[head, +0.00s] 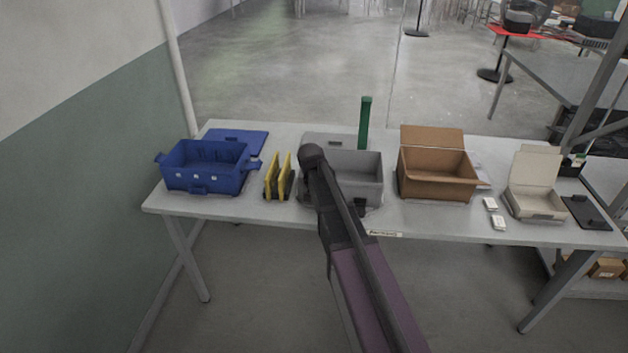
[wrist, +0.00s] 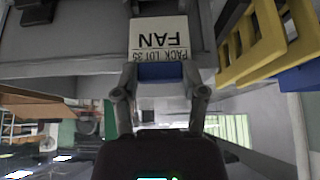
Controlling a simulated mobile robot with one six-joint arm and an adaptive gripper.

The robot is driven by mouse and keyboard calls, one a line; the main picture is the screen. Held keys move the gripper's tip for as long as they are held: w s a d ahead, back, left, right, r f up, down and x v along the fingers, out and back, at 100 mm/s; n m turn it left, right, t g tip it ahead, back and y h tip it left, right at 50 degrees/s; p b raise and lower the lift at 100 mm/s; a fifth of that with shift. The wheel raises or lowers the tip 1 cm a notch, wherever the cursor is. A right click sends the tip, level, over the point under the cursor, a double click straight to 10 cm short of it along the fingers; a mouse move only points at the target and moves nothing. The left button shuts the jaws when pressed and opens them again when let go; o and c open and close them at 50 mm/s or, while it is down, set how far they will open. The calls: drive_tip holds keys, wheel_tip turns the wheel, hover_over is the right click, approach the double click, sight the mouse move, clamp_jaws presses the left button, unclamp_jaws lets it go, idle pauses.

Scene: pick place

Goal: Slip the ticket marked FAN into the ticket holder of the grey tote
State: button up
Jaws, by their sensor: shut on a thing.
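The grey tote (head: 368,183) stands mid-table, its left part hidden behind my arm. In the wrist view its grey wall (wrist: 75,38) fills the upper area. My gripper (wrist: 160,88) is shut on the FAN ticket (wrist: 158,36), a white card with a blue end between the fingers. The card reads "PACK LOT 35 FAN", upside down in this view, and lies in front of the tote wall. Its far end is close to a dark piece at the picture's top edge. I cannot tell whether this is the ticket holder or whether they touch. The head view hides the ticket and fingertips.
Yellow upright panels (head: 278,176) stand close left of the tote, with a blue crate (head: 205,176) beyond. A brown box (head: 437,186) and a beige box (head: 535,202) stand to the right. A green post (head: 365,122) rises behind the tote.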

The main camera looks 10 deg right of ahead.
drive_tip(key=shift+f+b, duration=2.3)
drive_tip(key=shift+f, duration=0.05)
idle(2.5)
idle(0.3)
drive_tip(key=o, duration=1.1)
drive_tip(key=shift+c, duration=0.6)
drive_tip(key=shift+r, duration=0.1)
wheel_tip(320, 180, up, 8)
drive_tip(key=p, duration=0.8)
